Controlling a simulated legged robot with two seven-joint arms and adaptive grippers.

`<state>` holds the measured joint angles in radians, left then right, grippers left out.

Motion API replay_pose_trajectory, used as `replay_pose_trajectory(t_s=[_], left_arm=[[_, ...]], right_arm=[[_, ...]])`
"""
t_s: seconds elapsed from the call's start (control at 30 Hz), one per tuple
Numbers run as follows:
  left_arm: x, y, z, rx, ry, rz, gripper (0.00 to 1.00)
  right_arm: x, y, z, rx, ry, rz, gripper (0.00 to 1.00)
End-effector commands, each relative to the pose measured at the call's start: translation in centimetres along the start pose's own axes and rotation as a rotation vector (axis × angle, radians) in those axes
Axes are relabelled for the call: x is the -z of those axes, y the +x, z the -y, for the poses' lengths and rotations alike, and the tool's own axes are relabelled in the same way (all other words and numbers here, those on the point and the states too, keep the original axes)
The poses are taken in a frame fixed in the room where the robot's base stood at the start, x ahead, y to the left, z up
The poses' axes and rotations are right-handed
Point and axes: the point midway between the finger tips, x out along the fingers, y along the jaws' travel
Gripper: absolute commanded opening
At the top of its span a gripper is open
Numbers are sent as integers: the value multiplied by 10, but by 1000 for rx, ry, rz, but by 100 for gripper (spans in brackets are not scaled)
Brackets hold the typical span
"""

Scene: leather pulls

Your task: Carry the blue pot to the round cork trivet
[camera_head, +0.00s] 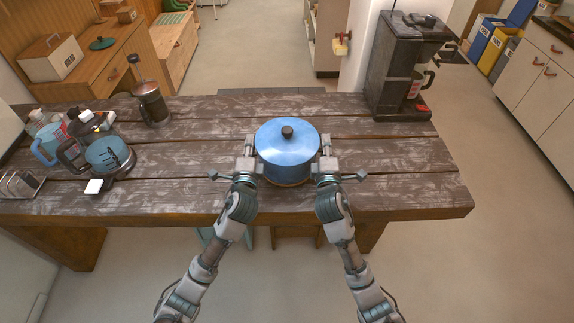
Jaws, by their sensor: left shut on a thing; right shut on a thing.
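The blue pot (286,158) stands upright near the front middle of the wooden table, with its blue lid and dark knob on top. My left gripper (250,147) is shut on the pot's left side, where the handle is. My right gripper (325,147) is shut on its right side in the same way. The grippers hide both handles. A thin brown edge shows beneath the pot's base; I cannot tell whether it is the round cork trivet. No other cork trivet shows clearly.
A dark coffee machine (398,66) stands at the table's back right. A French press (150,103) stands at the back left. A kettle (108,155), a blue mug (47,146) and a toast rack (18,185) crowd the left end. The table (400,175) right of the pot is clear.

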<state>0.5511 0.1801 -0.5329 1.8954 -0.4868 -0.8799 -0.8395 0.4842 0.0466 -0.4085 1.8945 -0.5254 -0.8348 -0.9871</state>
Motion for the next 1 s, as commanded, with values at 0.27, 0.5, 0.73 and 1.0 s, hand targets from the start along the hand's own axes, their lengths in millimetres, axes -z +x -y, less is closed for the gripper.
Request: replay_pose_trajectory(t_s=[0.27,0.5,0.73,1.0], left_arm=[[0,1,1,1,0,0,41],[0,-6,-1,0,0,-1,41],[0,-53,-1,0,-1,-2,41],[0,-104,-1,0,0,0,41]], right_arm=[[0,1,0,0,0,0,41],[0,2,1,2,0,0,41],[0,1,1,1,0,0,41],[0,2,1,2,0,0,41]])
